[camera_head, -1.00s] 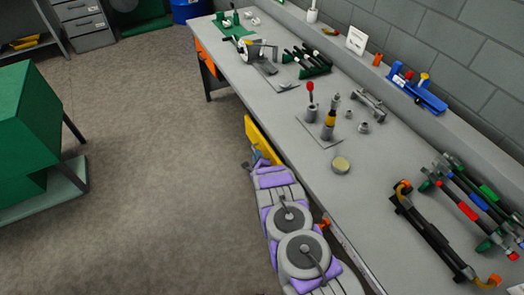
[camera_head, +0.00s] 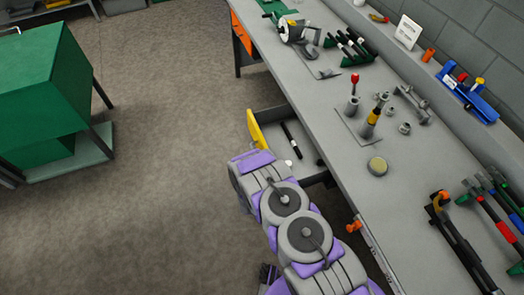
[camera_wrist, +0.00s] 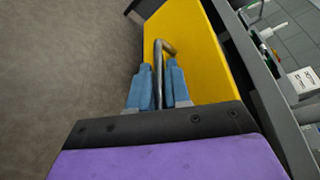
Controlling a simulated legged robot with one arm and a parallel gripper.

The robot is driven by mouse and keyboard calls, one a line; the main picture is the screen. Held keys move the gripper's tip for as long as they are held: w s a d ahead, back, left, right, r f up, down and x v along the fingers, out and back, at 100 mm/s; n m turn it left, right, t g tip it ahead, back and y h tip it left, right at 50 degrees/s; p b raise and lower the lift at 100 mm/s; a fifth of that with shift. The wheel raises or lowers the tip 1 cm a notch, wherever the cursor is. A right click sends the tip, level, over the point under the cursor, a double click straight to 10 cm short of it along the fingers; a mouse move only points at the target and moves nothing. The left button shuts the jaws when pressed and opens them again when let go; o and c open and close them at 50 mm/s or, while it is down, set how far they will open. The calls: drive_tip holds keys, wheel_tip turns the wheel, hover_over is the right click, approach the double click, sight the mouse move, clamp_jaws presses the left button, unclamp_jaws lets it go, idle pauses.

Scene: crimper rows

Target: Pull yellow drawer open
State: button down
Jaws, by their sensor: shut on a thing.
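The yellow drawer (camera_head: 256,131) stands pulled out from under the bench, and its inside shows in the head view. In the wrist view its yellow front (camera_wrist: 200,55) fills the upper middle, with a grey bar handle (camera_wrist: 159,75) on it. My gripper (camera_wrist: 160,90) has its blue fingers on both sides of the handle, shut on it. In the head view my arm hides the gripper and part of the drawer front.
The grey workbench (camera_head: 330,87) runs along the right with tools on top. A dark marker-like item (camera_head: 291,139) lies in the drawer. A green cabinet (camera_head: 45,90) stands at left. The floor (camera_head: 165,130) between is clear.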

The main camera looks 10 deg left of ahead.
drive_tip(key=shift+s+a+f, duration=0.2)
drive_tip(key=shift+s+a, duration=0.45)
drive_tip(key=shift+a, duration=0.1)
drive_tip(key=c, duration=1.3)
unclamp_jaws()
drive_tip(key=shift+w, duration=0.15)
drive_tip(key=shift+o, duration=0.7)
drive_tip(key=shift+r, duration=0.1)
drive_tip(key=p+v, duration=0.4)
drive_tip(key=v, duration=1.3)
